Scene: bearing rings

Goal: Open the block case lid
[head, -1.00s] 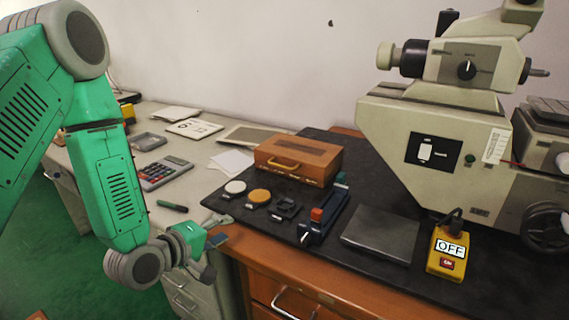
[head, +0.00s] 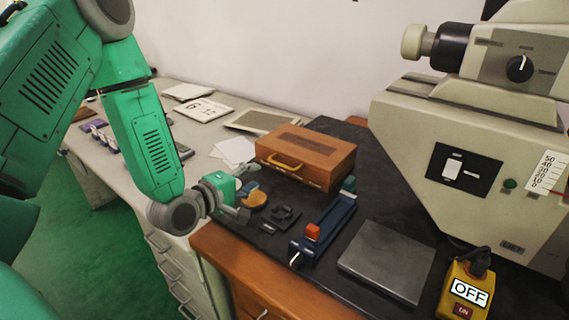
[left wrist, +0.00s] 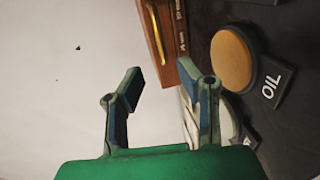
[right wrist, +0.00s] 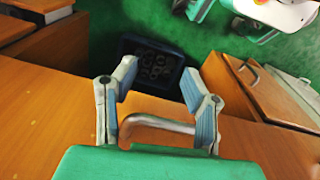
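The block case (head: 312,158) is a closed brown wooden box with a brass handle on its front, on the black mat. In the left wrist view, part of the case (left wrist: 165,45) and its brass handle show at the top. My left gripper (head: 246,184) is in front and to the left of the case, above the mat near the round pads. Its fingers (left wrist: 163,92) are apart and empty in the left wrist view. My right gripper (right wrist: 160,88) is outside the head view; its fingers are apart, with a metal drawer handle (right wrist: 158,126) showing between and below them.
An orange pad labelled OIL (left wrist: 232,60) lies close to the left gripper. A blue fixture with a red block (head: 325,225), a grey plate (head: 388,258), a yellow OFF box (head: 466,290) and a large beige machine (head: 470,170) stand to the right.

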